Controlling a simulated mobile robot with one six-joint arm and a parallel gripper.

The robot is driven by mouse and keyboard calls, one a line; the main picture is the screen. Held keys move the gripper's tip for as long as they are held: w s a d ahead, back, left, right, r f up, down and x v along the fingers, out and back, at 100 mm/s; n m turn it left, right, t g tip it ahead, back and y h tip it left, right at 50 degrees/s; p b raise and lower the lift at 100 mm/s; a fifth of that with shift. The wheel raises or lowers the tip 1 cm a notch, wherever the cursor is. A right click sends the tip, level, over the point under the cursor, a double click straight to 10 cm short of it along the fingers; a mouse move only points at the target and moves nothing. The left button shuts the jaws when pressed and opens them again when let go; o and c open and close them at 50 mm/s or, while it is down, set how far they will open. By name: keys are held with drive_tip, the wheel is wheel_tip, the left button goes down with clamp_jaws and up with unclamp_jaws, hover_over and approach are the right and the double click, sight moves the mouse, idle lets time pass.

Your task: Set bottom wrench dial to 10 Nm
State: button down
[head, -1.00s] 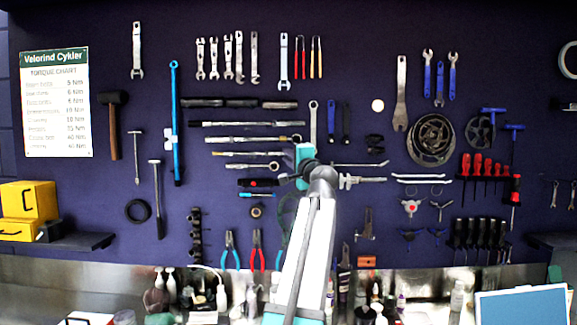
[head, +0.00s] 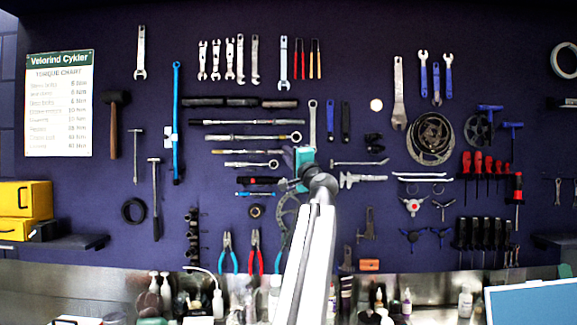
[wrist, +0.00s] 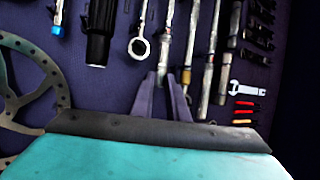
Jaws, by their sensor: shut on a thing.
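Several long wrenches hang level in a stack on the dark pegboard; the long upper one (head: 250,122) and a lower ring-ended one (head: 250,164) show in the head view. My gripper (head: 303,158) is at the right ends of the lower wrenches and hides part of them. In the wrist view, my two dark fingers (wrist: 162,78) stand either side of the end of a slim silver wrench (wrist: 166,45) and are shut on it. A ring-ended wrench (wrist: 139,46) is just left of it. Dial marks are too small to read, and I cannot tell the dial's setting.
A caliper-like tool (head: 362,178) hangs right of my gripper. A torque chart (head: 60,105) hangs at far left. Pliers (head: 255,252) hang below.

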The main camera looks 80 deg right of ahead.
drive_tip(key=shift+f+t+b, duration=0.3)
drive_tip(key=shift+b, duration=1.35)
drive_tip(key=shift+r+n+h+b, duration=0.15)
drive_tip(key=shift+n+h+b, duration=0.2)
drive_tip(key=shift+b, duration=0.45)
drive_tip(key=c, duration=2)
unclamp_jaws()
drive_tip(key=v, duration=1.3)
drive_tip(key=shift+s+a+f+b, duration=0.2)
drive_tip(key=shift+f+b, duration=0.05)
drive_tip(key=shift+b, duration=0.1)
